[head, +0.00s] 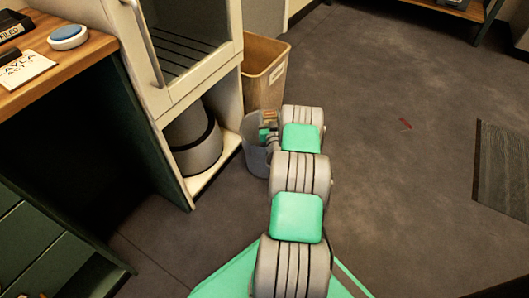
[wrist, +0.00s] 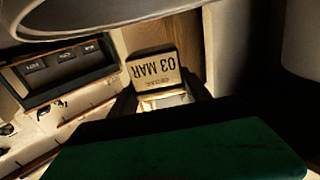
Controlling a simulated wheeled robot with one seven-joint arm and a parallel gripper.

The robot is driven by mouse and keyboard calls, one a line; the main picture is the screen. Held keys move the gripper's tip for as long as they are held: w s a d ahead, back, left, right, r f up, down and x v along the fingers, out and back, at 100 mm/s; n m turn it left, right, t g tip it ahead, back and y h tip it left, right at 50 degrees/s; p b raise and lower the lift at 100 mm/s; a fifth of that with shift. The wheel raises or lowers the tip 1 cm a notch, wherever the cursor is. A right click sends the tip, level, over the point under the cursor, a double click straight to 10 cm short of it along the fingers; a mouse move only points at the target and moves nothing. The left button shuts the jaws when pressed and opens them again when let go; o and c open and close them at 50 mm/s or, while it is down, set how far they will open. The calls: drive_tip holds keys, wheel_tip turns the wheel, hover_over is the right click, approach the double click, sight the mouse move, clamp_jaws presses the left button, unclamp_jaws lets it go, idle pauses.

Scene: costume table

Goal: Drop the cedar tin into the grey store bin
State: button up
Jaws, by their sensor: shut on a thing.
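The cedar tin (wrist: 153,68) shows in the wrist view between my two dark fingers, its pale label reading "03 MAR" upside down. My gripper (wrist: 160,98) is shut on it. In the head view a small tan patch, likely the tin (head: 269,116), shows at the end of my arm. The grey store bin (head: 257,160) stands on the floor beside the cream cabinet, partly hidden by my arm. My gripper (head: 266,132) overlaps the bin's upper part in the head view. I cannot tell how high the tin is over the rim.
A tan bin (head: 265,72) with a label stands just behind the grey bin. The cream cabinet (head: 222,80) holds a large grey vessel (head: 193,142) on its low shelf. A wooden desk (head: 62,62) is at left. Open floor lies right.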

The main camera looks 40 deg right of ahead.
drive_tip(key=shift+f+b, duration=1.55)
drive_tip(key=shift+f, duration=1.2)
drive_tip(key=o, duration=1.6)
drive_tip(key=shift+a, duration=0.1)
drive_tip(key=shift+s, duration=0.1)
drive_tip(key=p+v, duration=0.2)
drive_tip(key=v, duration=0.5)
drive_tip(key=shift+s+a, duration=0.2)
drive_tip(key=shift+s, duration=0.05)
